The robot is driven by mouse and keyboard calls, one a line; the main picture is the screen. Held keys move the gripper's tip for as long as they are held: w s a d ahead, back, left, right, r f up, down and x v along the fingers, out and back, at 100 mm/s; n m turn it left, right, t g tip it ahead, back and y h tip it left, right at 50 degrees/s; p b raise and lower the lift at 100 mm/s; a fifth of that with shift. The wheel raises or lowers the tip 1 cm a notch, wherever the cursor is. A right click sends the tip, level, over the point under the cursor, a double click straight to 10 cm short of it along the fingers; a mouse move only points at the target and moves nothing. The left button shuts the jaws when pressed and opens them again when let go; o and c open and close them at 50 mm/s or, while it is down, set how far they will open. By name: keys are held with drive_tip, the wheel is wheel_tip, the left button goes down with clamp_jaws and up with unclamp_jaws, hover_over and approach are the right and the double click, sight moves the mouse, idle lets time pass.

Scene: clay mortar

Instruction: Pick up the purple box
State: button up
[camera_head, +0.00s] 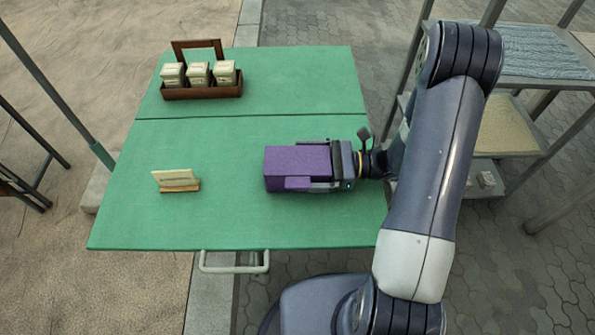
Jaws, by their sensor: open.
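The purple box (290,163) lies on the right part of the green table. My gripper (312,165) comes in from the right, its two fingers reaching along the box's near and far sides. The jaws are open around the box's right end. I cannot tell whether either finger touches it. The right end of the box is partly hidden by my gripper.
The green table (230,225) has a seam across it. A brown wooden caddy (203,93) with several pale jars stands at the back left. A small card on a wooden stand (177,182) is at the front left. Shelves (545,85) stand at the right.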

drive_tip(key=shift+c, duration=0.3)
drive_tip(key=c, duration=1.1)
